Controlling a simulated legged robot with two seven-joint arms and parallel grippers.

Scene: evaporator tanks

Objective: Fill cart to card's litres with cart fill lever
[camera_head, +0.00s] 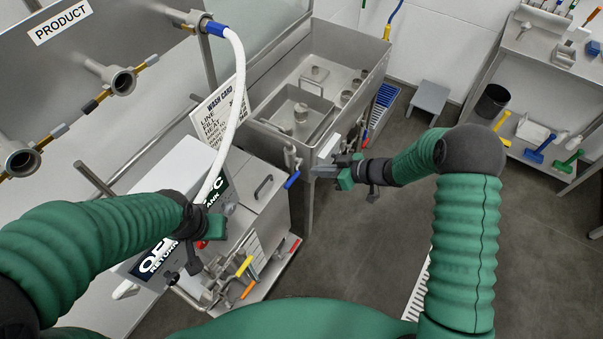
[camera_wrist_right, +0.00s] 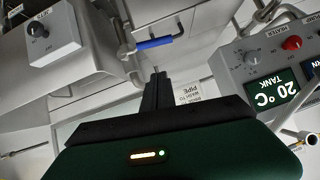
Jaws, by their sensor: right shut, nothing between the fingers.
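The white wash card (camera_head: 218,112) hangs behind the hose in the head view; its heading reads WASH CARD, but its figures are too small to read. The grey cart (camera_head: 262,205) stands below it. A blue-handled lever (camera_head: 291,180) sits on a pipe beside the sink; a blue lever also shows in the right wrist view (camera_wrist_right: 154,43). No label identifies the fill lever. My right gripper (camera_head: 322,171) is shut and empty, to the right of the blue lever and apart from it. My left gripper (camera_head: 192,258) is over the control box; its fingers are unclear.
The control box display (camera_wrist_right: 274,99) reads 20 °C TANK, beside a red knob (camera_wrist_right: 291,43). A white hose (camera_head: 238,100) arches down to the cart. Yellow (camera_head: 244,266) and orange handles sit low at the cart. Floor at the right is clear before the shelf (camera_head: 520,150).

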